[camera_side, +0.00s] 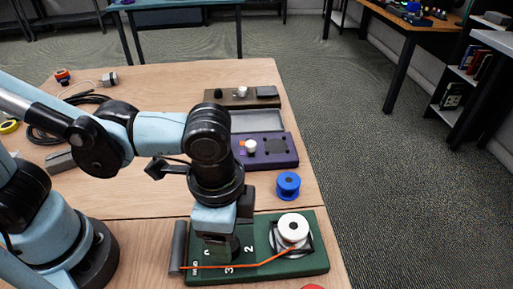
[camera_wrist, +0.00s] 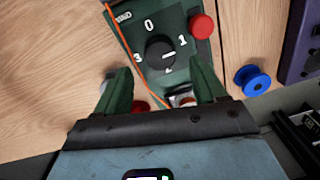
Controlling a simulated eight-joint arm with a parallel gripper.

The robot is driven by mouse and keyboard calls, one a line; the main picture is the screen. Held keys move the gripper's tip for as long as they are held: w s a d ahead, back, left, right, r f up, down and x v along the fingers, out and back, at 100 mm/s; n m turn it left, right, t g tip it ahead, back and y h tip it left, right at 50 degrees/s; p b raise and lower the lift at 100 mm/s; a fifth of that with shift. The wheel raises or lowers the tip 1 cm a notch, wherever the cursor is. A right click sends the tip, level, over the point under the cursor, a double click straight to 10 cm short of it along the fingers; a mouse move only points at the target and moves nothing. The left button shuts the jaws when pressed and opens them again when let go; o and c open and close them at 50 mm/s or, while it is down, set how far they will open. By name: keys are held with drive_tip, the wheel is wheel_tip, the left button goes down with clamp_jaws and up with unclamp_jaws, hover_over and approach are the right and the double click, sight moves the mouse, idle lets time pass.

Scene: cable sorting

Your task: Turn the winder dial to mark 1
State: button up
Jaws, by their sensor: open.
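The winder is a green box (camera_side: 312,257) at the front right of the table, with a white spool (camera_side: 293,228) and an orange cable (camera_side: 245,265). Its black round dial (camera_wrist: 160,53) shows in the wrist view, with mark 0 above it, 1 to its upper right and 3 to its left. I cannot clearly read where the dial's pointer stands. My gripper (camera_wrist: 163,77) is open and empty, its two dark green fingers apart below the dial in the wrist view. In the side view my wrist hangs over the winder and hides part of the dial.
A grey cylinder (camera_side: 179,247) is at the winder's left end. Black coiled cable (camera_side: 45,130) lies at the left.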

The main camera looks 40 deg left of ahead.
wheel_tip(320, 180, up, 8)
drive_tip(key=shift+s, duration=0.15)
idle(0.3)
drive_tip(key=w+a+f+n+t, duration=0.1)
drive_tip(key=w+a+n+t, duration=0.2)
drive_tip(key=a, duration=0.7)
drive_tip(key=w+a+f+n+t, duration=0.1)
drive_tip(key=w+a+n+t, duration=0.2)
drive_tip(key=w+a+n, duration=0.3)
drive_tip(key=a+n, duration=0.2)
drive_tip(key=a, duration=0.3)
drive_tip(key=shift+t, duration=0.4)
